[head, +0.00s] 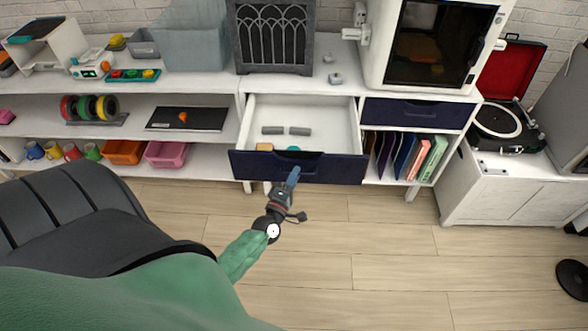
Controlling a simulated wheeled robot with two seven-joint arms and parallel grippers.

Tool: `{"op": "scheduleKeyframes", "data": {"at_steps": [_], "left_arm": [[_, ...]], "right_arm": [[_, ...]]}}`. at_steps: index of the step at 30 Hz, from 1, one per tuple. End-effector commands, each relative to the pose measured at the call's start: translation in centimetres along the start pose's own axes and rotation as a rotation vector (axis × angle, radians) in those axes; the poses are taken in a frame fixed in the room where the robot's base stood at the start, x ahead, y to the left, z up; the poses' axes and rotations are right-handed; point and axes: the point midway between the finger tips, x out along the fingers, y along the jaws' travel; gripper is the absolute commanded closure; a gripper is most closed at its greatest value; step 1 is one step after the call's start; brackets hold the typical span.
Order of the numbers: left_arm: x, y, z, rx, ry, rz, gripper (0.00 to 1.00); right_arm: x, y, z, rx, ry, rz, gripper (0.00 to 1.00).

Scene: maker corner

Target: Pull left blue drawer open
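The left blue drawer (240,166) stands pulled well out of the white cabinet, its pale inside showing from above. In it lie two grey bars (299,131), a tan item (264,147) and a teal item (293,149) partly hidden by the front panel. My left gripper (293,175) is at the middle of the drawer's dark blue front, overlapping its lower edge in the picture. Its fingers look like one narrow blue shape, so I cannot tell whether they are shut or touch the handle. My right gripper is not in view.
The right blue drawer (418,113) is closed, above a compartment of upright folders (405,156). A dark arched panel (273,36) and a 3D-printer-like cabinet (432,44) stand on top. A record player (497,120) is at the right. The wooden floor (390,250) in front is clear.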

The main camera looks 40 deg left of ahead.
Motion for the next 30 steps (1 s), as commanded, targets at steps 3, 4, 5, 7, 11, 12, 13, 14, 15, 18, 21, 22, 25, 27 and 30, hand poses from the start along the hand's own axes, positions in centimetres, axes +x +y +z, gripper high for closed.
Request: {"op": "scheduleKeyframes", "data": {"at_steps": [3, 4, 5, 7, 11, 12, 13, 14, 15, 18, 21, 22, 25, 27, 30], "left_arm": [[-0.4, -0.1, 0.0, 0.000, 0.000, -0.001, 0.69], [-0.6, -0.1, 0.0, 0.000, 0.000, -0.001, 0.69], [-0.9, -0.1, 0.0, 0.000, 0.000, -0.001, 0.69], [-1.6, -0.2, 0.0, -0.001, 0.000, 0.000, 0.69], [-3.5, -0.3, 0.0, 0.000, 0.000, -0.001, 0.69], [-4.1, -0.3, 0.0, 0.000, -0.001, -0.002, 0.69], [-4.5, -0.3, 0.0, 0.000, -0.001, -0.002, 0.69], [-4.9, -0.3, 0.0, 0.001, -0.001, -0.002, 0.69], [-5.4, -0.2, 0.0, 0.001, -0.001, -0.002, 0.69], [-6.5, -0.2, 0.0, 0.001, 0.000, 0.000, 0.69], [-7.3, -0.2, 0.0, 0.001, 0.000, -0.001, 0.69], [-7.5, -0.1, 0.0, 0.001, 0.000, -0.001, 0.69], [-7.8, -0.1, 0.0, 0.000, 0.000, 0.000, 0.69], [-7.8, 0.0, 0.0, 0.000, 0.000, 0.000, 0.69], [-7.8, 0.0, 0.0, 0.000, 0.000, 0.000, 0.69]], "right_arm": [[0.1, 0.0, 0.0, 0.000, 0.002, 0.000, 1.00], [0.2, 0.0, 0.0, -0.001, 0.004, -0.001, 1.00], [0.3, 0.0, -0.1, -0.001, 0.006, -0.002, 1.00], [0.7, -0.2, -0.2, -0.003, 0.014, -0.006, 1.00], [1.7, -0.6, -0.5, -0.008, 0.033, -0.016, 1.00], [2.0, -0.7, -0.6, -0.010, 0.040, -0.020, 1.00], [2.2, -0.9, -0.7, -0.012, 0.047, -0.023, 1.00], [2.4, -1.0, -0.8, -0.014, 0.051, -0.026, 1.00], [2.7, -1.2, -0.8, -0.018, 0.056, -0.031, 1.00], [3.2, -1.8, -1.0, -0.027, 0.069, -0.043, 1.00], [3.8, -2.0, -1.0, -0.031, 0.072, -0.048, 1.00], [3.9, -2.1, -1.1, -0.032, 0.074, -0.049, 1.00], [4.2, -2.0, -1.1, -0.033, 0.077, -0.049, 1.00], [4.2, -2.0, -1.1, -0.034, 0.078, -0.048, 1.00], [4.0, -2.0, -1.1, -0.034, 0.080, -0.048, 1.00]]}}
